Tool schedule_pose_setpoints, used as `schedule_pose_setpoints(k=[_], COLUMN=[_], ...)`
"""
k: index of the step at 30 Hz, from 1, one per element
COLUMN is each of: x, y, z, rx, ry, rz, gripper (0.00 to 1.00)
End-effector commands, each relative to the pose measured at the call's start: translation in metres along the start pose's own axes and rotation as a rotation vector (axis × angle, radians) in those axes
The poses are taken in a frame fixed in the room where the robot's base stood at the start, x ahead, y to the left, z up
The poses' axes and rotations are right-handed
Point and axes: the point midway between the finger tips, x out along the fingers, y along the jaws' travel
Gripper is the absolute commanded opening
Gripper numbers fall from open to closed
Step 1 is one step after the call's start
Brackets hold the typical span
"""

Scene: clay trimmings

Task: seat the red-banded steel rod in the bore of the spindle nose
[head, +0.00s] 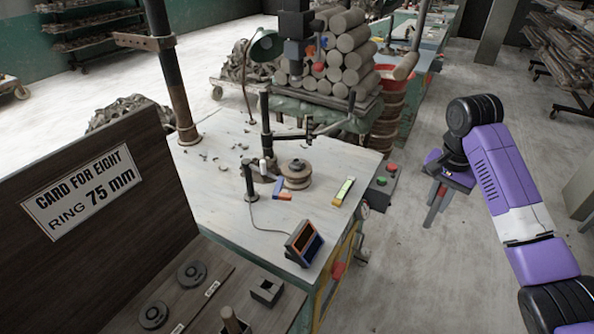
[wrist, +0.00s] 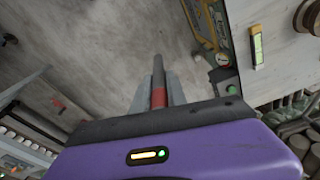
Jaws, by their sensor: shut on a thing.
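My gripper (head: 435,205) is out over the open floor, right of the workbench, in the head view. In the wrist view my gripper (wrist: 158,88) is shut on the steel rod (wrist: 159,68), which runs between the two grey fingers and sticks out past their tips. Its red band (wrist: 158,97) shows close to the palm. A brown stepped round piece (head: 297,175) stands on the bench in the head view; it may be the spindle nose, but I cannot make out a bore. The gripper is well apart from it.
The pale workbench (head: 225,205) carries a small tilted display (head: 304,243), a yellow-green level (head: 343,191) and a dark upright post. A control box with buttons (head: 381,187) sits at its right edge. A dark board with a card (head: 82,190) stands front left. The floor around my gripper is clear.

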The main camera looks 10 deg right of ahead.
Motion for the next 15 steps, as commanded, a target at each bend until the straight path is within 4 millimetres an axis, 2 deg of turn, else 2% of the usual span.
schedule_pose_setpoints(k=[15], x=[-0.0009], y=[-0.0004], z=[-0.0010], rx=[-0.031], ry=[0.001], rz=[-0.005], gripper=[0.00])
